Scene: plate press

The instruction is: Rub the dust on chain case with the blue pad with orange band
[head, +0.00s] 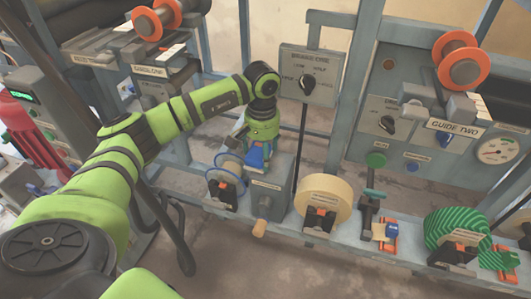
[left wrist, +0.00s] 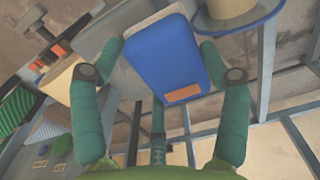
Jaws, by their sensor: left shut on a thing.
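My left gripper (head: 258,150) is shut on the blue pad (head: 257,157), just above a grey box on the lower rail. In the left wrist view the pad (left wrist: 160,48) sits between the two green fingers, with its orange band (left wrist: 182,94) towards the palm. The grey box (head: 270,187) has a front label too small to read; it may be the chain case. Its top is mostly hidden by the gripper and pad. I cannot make out dust, or whether the pad touches the box. My right gripper is not in view.
A blue-rimmed spool (head: 229,167) stands close left of the box. A cream roll (head: 325,196) stands to its right, then a green striped roll (head: 455,228). A thin dark rod (head: 301,140) hangs from the upper switch box (head: 311,75). A wooden-tipped handle (head: 260,227) sticks out in front.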

